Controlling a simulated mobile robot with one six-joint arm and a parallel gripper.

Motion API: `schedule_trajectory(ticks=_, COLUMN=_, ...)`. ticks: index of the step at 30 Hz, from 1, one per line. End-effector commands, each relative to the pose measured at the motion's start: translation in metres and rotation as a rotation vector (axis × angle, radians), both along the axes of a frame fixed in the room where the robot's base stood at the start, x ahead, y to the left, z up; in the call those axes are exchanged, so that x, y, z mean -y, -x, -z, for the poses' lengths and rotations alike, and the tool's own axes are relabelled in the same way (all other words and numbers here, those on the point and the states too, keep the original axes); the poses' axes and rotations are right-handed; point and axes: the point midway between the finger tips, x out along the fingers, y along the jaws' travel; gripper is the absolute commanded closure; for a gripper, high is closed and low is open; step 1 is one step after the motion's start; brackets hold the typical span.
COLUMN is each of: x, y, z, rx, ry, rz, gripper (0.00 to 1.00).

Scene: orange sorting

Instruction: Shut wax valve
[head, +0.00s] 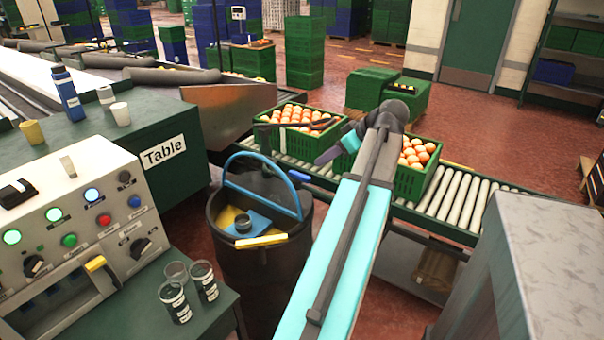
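No part in the head view is readably marked as the wax valve. A yellow-handled lever (95,264) is on the front of the white control panel (75,165) at the left. The panel also carries dark rotary knobs and lit buttons, with labels too small to read. My arm reaches up from the bottom centre, and its end, with my gripper (328,154), is over the conveyor by the orange crates. The gripper is far from the panel and is seen from behind, partly hidden by the arm. I cannot make out its finger opening or anything held.
Green crates of oranges (297,128) stand on the roller conveyor (455,205). A dark bin (262,275) with a blue handle and a yellow bar on top stands between panel and arm. Cups (203,280) sit on the green bench. A grey block (545,260) is at right.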

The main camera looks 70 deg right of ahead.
Motion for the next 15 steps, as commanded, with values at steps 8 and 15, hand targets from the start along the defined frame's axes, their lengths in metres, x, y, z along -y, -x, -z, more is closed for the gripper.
schedule_trajectory(ticks=8, x=0.005, y=-0.016, z=0.018, rx=-0.001, ry=-0.002, rz=0.001, gripper=0.67)
schedule_trajectory(ticks=15, x=0.011, y=-0.038, z=0.042, rx=-0.002, ry=-0.002, rz=0.001, gripper=0.67)
